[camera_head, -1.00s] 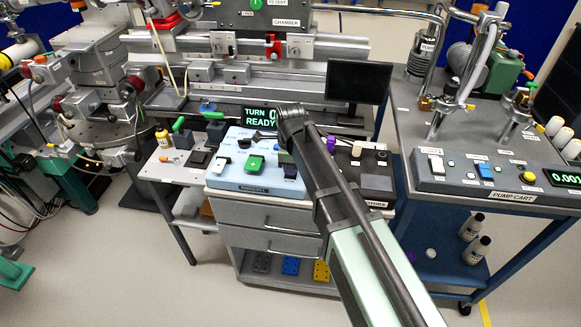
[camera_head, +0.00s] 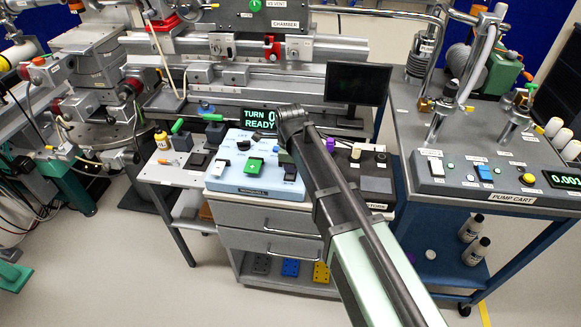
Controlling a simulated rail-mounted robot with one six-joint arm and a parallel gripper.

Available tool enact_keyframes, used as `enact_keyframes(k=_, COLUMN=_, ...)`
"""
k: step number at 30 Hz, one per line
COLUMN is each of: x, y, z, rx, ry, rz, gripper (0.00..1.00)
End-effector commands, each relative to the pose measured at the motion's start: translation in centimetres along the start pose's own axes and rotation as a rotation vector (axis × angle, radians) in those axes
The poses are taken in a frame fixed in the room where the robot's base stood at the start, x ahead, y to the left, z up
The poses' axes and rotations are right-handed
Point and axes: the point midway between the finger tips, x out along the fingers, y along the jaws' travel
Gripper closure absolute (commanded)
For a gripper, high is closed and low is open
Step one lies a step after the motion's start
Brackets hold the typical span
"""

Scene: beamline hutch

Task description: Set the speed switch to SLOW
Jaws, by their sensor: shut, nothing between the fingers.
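A light-blue control panel (camera_head: 238,187) sits on the drawer cabinet. It carries a white rocker switch (camera_head: 221,167) at the left, a green button (camera_head: 254,164) in the middle and a dark switch (camera_head: 290,172) at the right. The labels are too small to read, so I cannot tell which is the speed switch or its setting. A display (camera_head: 260,119) behind reads TURN and READY, partly covered by my arm. The dark end of my arm, with my gripper (camera_head: 291,122), hangs over the panel's back right. My gripper is shut and empty; its fingertips are not clearly distinguishable.
A dark monitor (camera_head: 357,83) stands behind my arm. A pump cart (camera_head: 500,197) with switches and a display is at the right. A side table (camera_head: 170,177) with small items is at the left.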

Motion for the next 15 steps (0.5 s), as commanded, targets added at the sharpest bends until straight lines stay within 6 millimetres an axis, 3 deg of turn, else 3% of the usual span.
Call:
enact_keyframes(k=8, x=-0.2, y=0.1, z=0.0, rx=0.0, ry=0.0, rz=0.0, gripper=1.0)
enact_keyframes(k=15, x=-3.4, y=0.4, z=-0.2, rx=0.002, ry=0.0, rz=0.0, gripper=1.0)
